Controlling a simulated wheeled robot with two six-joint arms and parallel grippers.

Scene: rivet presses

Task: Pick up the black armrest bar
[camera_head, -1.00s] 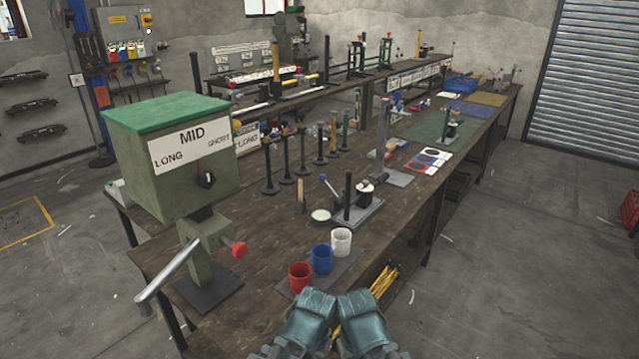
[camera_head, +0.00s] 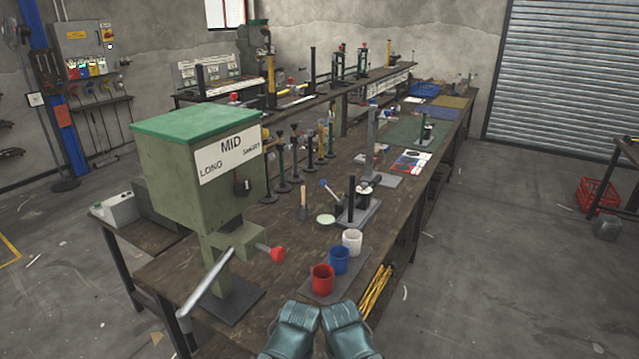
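I cannot single out the black armrest bar with certainty. Dark bar-like pieces (camera_head: 11,152) show on the wall at the far left edge, partly cut off. Several dark upright posts, such as one (camera_head: 351,200) on a small grey base, stand on the long bench (camera_head: 225,222). My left gripper (camera_head: 292,328) and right gripper (camera_head: 346,328) show as teal parts side by side at the bottom centre, in front of the bench's near edge. Their fingers cannot be made out, and I see nothing held in them.
A large green press (camera_head: 195,160) marked MID, with a lever, stands on the near bench end. Red (camera_head: 321,279), blue (camera_head: 339,261) and white (camera_head: 352,241) cups stand nearby. Yellow rods (camera_head: 375,290) lie below. Open floor is at right, with a red crate (camera_head: 598,196).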

